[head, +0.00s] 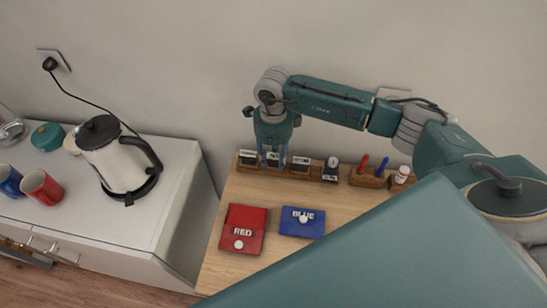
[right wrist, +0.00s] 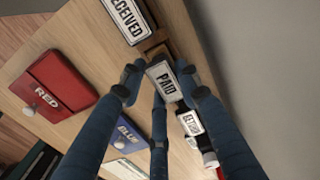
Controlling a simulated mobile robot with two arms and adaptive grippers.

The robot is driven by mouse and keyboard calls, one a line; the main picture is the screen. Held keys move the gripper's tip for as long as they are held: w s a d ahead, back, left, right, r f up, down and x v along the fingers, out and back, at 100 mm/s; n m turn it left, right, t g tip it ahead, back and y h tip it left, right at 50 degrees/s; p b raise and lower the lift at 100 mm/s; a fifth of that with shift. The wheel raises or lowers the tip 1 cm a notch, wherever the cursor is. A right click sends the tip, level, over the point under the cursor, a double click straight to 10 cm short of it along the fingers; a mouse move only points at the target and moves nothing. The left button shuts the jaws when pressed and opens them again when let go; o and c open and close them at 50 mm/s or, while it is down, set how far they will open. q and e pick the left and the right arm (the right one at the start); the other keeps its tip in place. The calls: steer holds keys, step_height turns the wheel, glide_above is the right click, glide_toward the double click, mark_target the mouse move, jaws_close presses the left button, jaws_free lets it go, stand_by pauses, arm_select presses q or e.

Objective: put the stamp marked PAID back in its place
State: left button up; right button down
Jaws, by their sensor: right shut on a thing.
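The stamp marked PAID (right wrist: 164,80) shows its white label between the fingers of my right gripper (right wrist: 165,88) in the right wrist view. The gripper is shut on it. In the head view my right gripper (head: 274,157) points down at the wooden stamp rack (head: 285,174) along the wall, left of its middle. The fingers partly hide the held stamp there. I cannot tell whether its foot is in the rack or just above it. The stamp marked RECEIVED (right wrist: 128,18) is on one side; another labelled stamp (right wrist: 190,123) is on the other. My left gripper is not in view.
A red pad (head: 243,229) and a blue pad (head: 302,222) lie on the counter in front of the rack. A pen holder (head: 367,180) and a small white bottle (head: 402,174) stand to its right. A kettle (head: 120,160) and mugs stand on the left cabinet.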

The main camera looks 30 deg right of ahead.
steer(key=c, duration=1.4)
jaws_free()
steer(key=shift+c, duration=0.2)
steer(key=shift+r, duration=0.1)
steer(key=shift+r+p, duration=1.55)
steer(key=shift+r, duration=1)
steer(key=o, duration=0.6)
steer(key=shift+c, duration=0.2)
